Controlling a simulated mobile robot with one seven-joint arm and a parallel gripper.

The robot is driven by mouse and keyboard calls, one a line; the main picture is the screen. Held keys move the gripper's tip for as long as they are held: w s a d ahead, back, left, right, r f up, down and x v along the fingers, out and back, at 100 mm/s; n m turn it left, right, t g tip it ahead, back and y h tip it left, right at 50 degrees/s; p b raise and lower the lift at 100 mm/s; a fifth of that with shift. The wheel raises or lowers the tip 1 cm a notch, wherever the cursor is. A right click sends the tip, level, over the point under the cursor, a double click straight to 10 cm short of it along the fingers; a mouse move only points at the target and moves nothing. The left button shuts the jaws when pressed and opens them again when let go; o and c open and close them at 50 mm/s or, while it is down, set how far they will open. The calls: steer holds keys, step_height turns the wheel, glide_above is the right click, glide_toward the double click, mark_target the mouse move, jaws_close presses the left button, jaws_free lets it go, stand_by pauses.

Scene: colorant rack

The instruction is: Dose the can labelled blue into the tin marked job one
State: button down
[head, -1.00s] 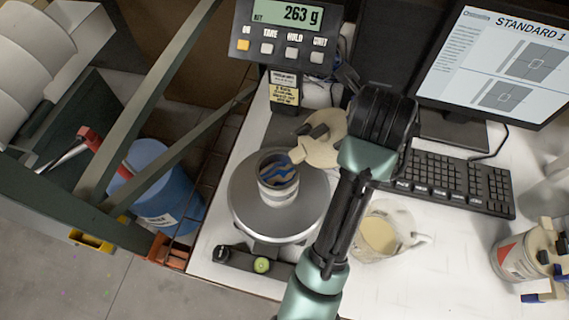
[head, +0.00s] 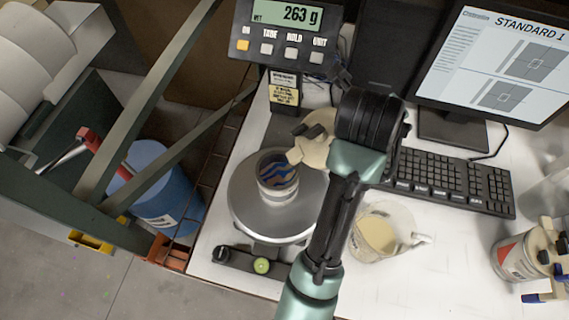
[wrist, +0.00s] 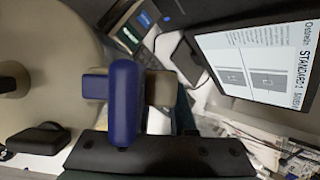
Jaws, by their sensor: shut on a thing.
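The tin (head: 264,192) stands upright on the scale's round plate (head: 240,212), open at the top, with blue streaks and dark contents inside; its marking is not readable. My gripper (head: 317,133) is shut on a can with a beige lid (head: 313,153), held just right of and above the tin's rim. The held can is mostly hidden behind my arm, and its label is not visible. In the wrist view its beige top (wrist: 50,50) fills the left side, with a blue lever (wrist: 124,105) beside it. The scale display (head: 287,14) reads 263 g.
A keyboard (head: 450,185) and monitor (head: 497,60) stand at the right. A jug of cream liquid (head: 376,237) stands right of my arm. Another can with a beige lid (head: 515,258) is at the right edge. A green metal frame (head: 150,85) and blue drum (head: 165,190) lie left.

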steer(key=shift+w+a+r, duration=0.1)
steer(key=shift+a+r, duration=0.1)
steer(key=shift+r, duration=0.05)
steer(key=shift+a+r+h, duration=0.15)
steer(key=shift+r+h, duration=0.15)
steer(key=shift+r, duration=0.05)
stand_by(0.5)
